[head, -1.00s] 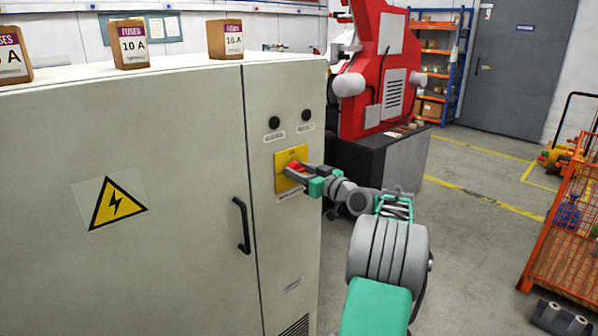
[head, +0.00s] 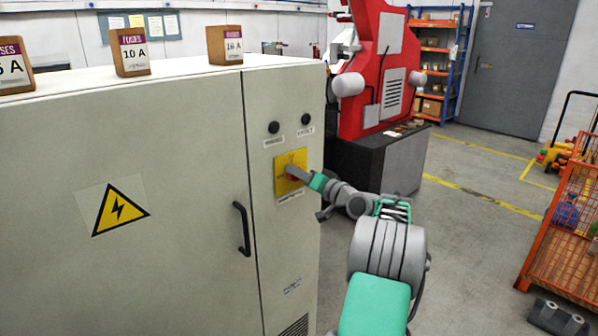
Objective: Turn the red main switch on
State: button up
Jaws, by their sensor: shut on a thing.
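The red main switch (head: 292,178) sits on a yellow plate (head: 283,163) on the narrow right door of the pale electrical cabinet (head: 190,190). Only a little red shows, because my gripper (head: 293,174) covers most of the switch. My gripper is shut on the switch handle, reaching in from the right. The angle of the handle is hard to make out behind the fingers.
Two dark round knobs or lamps (head: 274,127) sit above the plate. A black door handle (head: 242,228) is to its left. Fuse boxes (head: 132,52) stand on the cabinet top. A red machine (head: 378,75) is behind; an orange cage (head: 570,215) stands right.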

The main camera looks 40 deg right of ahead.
jog(key=m+p, duration=0.3)
jog(key=m, duration=0.3)
jog(key=shift+d+p, duration=0.15)
jog(key=shift+p, duration=0.2)
jog(key=shift+f+m+p, duration=0.15)
jog(key=shift+m+p, duration=0.85)
jog(key=shift+m, duration=1)
jog(key=o, duration=1.4)
jog(key=shift+c, duration=0.2)
jog(key=s+b, duration=0.2)
jog(key=s, duration=0.5)
jog(key=shift+s, duration=0.4)
jog(key=shift+d, duration=0.1)
